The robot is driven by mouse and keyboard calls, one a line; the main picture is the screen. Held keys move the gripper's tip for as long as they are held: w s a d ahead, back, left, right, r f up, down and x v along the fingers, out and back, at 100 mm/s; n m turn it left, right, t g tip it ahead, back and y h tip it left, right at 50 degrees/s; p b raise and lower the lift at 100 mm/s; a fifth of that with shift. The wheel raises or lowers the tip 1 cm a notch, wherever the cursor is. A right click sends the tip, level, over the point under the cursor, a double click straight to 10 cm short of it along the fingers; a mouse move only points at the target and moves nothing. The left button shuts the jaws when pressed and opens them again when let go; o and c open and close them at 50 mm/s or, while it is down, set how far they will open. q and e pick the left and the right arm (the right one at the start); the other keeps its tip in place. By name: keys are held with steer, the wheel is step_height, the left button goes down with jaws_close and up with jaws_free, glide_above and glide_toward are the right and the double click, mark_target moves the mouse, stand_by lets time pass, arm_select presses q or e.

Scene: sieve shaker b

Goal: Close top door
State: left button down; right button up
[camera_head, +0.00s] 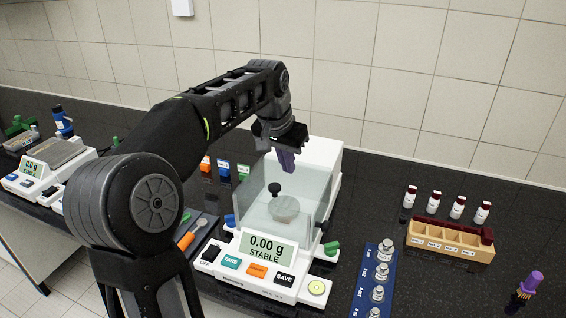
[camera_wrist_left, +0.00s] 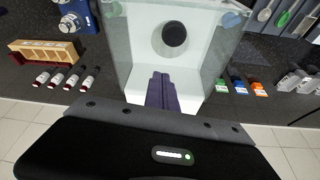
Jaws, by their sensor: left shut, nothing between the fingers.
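The analytical balance (camera_head: 270,262) stands on the dark counter with a glass weighing chamber, and its display reads 0.00 g STABLE. A black knob (camera_head: 274,188) shows at the top of the chamber, presumably on the clear top door; I cannot tell how far that door is open. The round pan (camera_head: 285,208) shows through the glass. My left gripper (camera_head: 286,162) is shut and empty, its purple fingers pointing down over the rear of the chamber, behind the knob. In the left wrist view, the fingers (camera_wrist_left: 161,92) are over the white housing, apart from the knob (camera_wrist_left: 174,33). My right gripper is out of view.
A blue weight tray (camera_head: 372,285), a wooden rack (camera_head: 450,240) and several red-capped vials (camera_head: 457,207) are right of the balance. Small coloured-label containers (camera_head: 223,168) stand to its left. The tiled wall (camera_head: 400,80) rises behind the counter.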

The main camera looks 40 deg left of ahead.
arm_select(q)
steer(key=v, duration=0.9)
steer(key=shift+s+r, duration=0.15)
steer(key=shift+r, duration=0.25)
